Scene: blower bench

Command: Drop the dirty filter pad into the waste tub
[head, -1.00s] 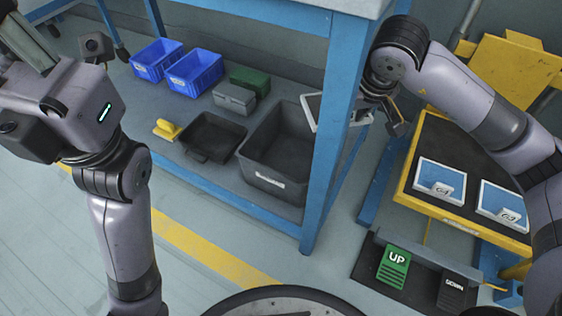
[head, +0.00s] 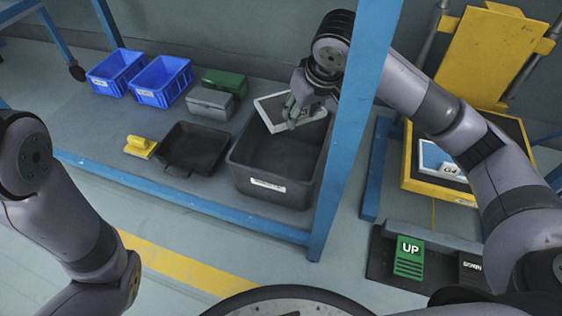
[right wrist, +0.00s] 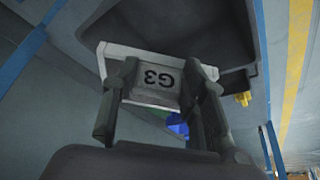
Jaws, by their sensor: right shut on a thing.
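The dirty filter pad (head: 266,110) is a thin grey panel with a white frame. My right gripper (head: 293,117) is shut on its tab, which reads G3 in the right wrist view (right wrist: 158,78). The pad is tilted over the back part of the waste tub (head: 250,172), a dark grey open bin on the bench's lower shelf. In the head view the pad overlaps the tub's back rim; I cannot tell whether they touch. The tub's visible floor looks empty. My left arm shows at the left, but its gripper is out of view.
A blue bench post (head: 357,125) stands just right of the tub, in front of my right arm. A G4 pad (head: 432,157) lies at right.

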